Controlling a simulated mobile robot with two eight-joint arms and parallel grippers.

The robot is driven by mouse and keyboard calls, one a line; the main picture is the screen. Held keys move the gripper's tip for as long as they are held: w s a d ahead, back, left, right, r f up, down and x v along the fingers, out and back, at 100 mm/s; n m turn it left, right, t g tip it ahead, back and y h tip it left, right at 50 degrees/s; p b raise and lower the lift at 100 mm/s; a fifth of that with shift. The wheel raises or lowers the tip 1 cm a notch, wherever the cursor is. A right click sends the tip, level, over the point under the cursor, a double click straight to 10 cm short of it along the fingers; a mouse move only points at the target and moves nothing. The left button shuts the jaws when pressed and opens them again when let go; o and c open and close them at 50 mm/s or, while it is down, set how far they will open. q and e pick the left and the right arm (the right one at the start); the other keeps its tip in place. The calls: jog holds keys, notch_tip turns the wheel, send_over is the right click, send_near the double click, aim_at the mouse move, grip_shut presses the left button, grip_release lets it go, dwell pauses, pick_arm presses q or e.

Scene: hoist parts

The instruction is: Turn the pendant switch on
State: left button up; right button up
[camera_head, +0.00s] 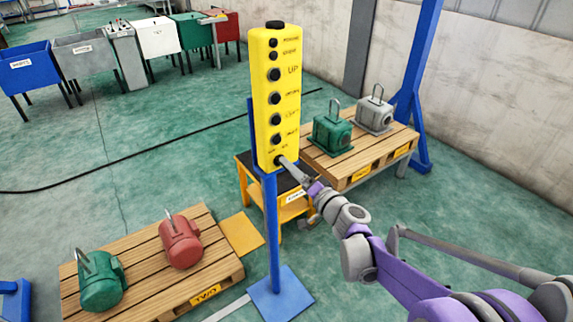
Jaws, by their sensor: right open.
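The yellow pendant (263,100) stands upright on a blue post (272,235) with a square base. Its front carries a column of dark round buttons and small lettering; "UP" is readable near the third button from the top. My right gripper (286,163) is open, with its tip at the lowest button at the bottom of the pendant's face. I cannot tell whether it touches that button, which the tip partly covers. My left gripper is not in view.
A pallet (225,265) at front left holds a green motor (101,282) and a red motor (180,242). A pallet table (345,165) behind the pendant holds a green motor (332,135) and a grey motor (374,115). Coloured bins (90,58) stand at back left.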

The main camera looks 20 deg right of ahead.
jog(key=shift+x, duration=1.55)
jog(key=shift+c, duration=0.3)
grip_shut()
jog(key=shift+m, duration=0.4)
jog(key=m, duration=1.1)
jog(key=shift+f, duration=0.25)
jog(key=shift+b, duration=0.3)
